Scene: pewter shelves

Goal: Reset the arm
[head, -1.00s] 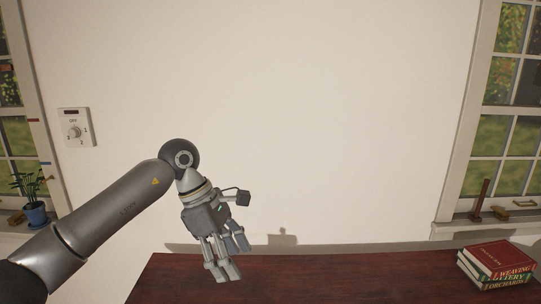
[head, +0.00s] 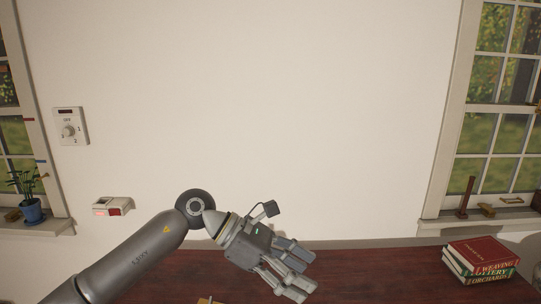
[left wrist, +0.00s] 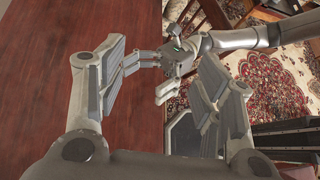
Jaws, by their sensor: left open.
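My left gripper (head: 294,270) hangs over the dark red wooden table in the head view, its fingers pointing down and right. It is open, and nothing shows between its fingers. In the left wrist view its fingers (left wrist: 165,95) stand wide apart, with the table on the left and a patterned rug beyond. My right gripper (left wrist: 150,72) shows farther off in that view, past the left fingers, near the table's edge. Its fingers look spread and empty. The right arm is not in the head view.
The dark red table (head: 385,275) is mostly bare. Several stacked books (head: 482,262) lie at its right end. A dial (head: 70,127) and a small box with a red-lit switch (head: 113,206) are on the wall. A potted plant (head: 30,198) stands on the left sill.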

